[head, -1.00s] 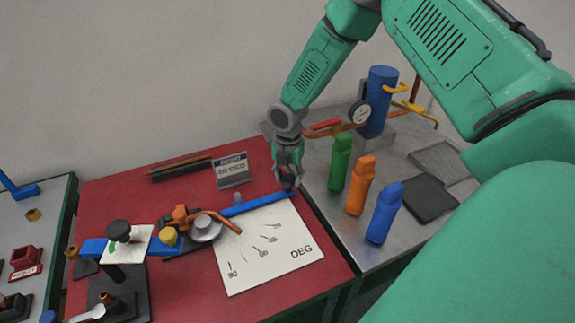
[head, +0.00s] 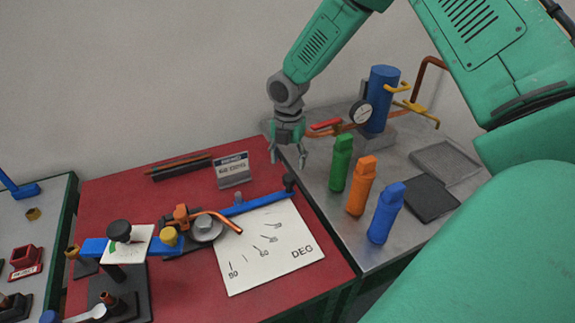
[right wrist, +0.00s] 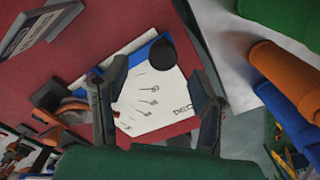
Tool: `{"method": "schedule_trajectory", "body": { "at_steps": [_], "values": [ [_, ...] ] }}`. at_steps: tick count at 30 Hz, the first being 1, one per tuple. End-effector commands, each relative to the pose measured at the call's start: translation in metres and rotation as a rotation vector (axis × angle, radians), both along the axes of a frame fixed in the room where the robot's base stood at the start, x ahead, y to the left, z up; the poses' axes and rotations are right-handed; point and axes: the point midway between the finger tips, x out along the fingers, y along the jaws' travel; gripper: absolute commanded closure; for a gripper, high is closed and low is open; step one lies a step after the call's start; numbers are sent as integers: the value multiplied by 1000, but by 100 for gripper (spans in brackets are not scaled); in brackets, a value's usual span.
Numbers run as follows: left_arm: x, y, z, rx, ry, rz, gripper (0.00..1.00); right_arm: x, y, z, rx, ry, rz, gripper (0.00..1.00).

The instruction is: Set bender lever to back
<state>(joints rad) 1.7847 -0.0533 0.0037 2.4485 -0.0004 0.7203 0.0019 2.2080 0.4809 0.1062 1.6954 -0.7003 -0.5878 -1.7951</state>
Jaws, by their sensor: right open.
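The bender lever is a blue bar (head: 262,203) with a black knob (head: 289,182) at its right end. It runs from the round grey pivot of the bender (head: 205,229) along the top edge of the white DEG angle card (head: 265,262). An orange-brown copper tube lies bent at the pivot. My right gripper (head: 288,163) is open and empty, just behind and above the knob, apart from it. In the right wrist view the knob (right wrist: 161,52) shows between the two spread fingers (right wrist: 160,78). My left gripper is not in view.
A small sign (head: 232,171) stands behind the lever. Green (head: 341,163), orange (head: 361,186) and blue (head: 386,213) bottles stand on the grey table at right. A blue cylinder with a gauge (head: 360,112) stands behind them.

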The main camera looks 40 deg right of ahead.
Motion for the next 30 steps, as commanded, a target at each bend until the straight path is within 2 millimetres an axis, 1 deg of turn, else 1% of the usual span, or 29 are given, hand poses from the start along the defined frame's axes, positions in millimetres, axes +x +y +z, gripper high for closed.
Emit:
{"method": "schedule_trajectory", "body": {
  "at_steps": [1,4,6,10,15,30],
  "values": [
    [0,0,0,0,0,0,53,1,0,12,0,-4,0,47],
    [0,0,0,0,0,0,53,2,0,30,1,-3,0,47],
    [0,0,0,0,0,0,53,2,0,40,1,-2,0,47],
    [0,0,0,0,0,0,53,2,-1,52,2,0,-1,47],
    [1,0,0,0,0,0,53,2,-1,56,1,2,0,47],
    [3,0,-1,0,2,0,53,2,0,55,1,2,0,47]
  ]
}}
